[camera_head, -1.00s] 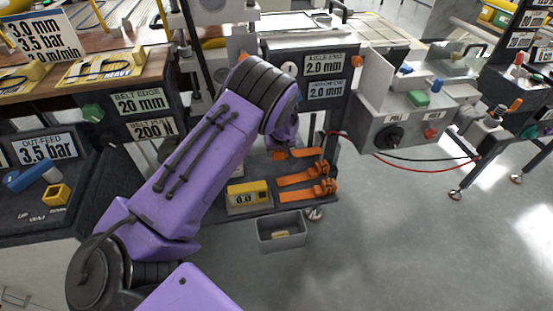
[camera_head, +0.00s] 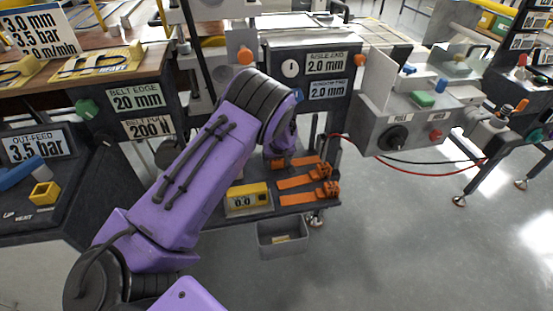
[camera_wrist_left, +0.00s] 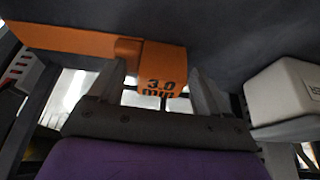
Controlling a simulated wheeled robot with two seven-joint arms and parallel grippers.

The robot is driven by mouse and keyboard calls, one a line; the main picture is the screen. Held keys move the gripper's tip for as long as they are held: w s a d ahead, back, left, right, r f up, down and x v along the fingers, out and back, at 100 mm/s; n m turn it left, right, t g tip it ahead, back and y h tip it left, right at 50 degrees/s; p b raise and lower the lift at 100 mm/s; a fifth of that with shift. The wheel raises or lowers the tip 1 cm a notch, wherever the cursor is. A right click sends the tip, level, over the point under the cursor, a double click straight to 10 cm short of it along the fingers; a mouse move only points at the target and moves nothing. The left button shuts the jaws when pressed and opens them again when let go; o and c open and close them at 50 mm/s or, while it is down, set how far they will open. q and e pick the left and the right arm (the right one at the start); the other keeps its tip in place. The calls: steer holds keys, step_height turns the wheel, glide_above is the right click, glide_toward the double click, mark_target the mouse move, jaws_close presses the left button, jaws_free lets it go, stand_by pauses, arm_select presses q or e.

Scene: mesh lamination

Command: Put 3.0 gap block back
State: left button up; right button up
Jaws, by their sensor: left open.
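The orange gap block marked 3.0 mm (camera_wrist_left: 160,84) shows in the left wrist view, with its label end between the two grey fingers of my left gripper (camera_wrist_left: 162,92). A wide orange strip extends from it to the left. The fingers are apart; I cannot tell whether either touches the block. In the head view my purple left arm reaches to the dark shelf, and the arm hides the fingertips. Several orange gap pieces (camera_head: 322,191) lie on the shelf (camera_head: 262,212) there; the rearmost is partly behind my wrist. My right gripper is out of view.
A grey bin (camera_head: 283,240) is below the shelf edge. A control box (camera_head: 408,112) with red and black cables is to the right. A white block (camera_wrist_left: 285,92) is near the gripper in the wrist view.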

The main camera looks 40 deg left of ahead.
arm_select(q)
steer(key=v, duration=1.2)
steer(key=shift+r+p, duration=0.2)
steer(key=shift+p, duration=0.2)
steer(key=shift+w+r, duration=0.1)
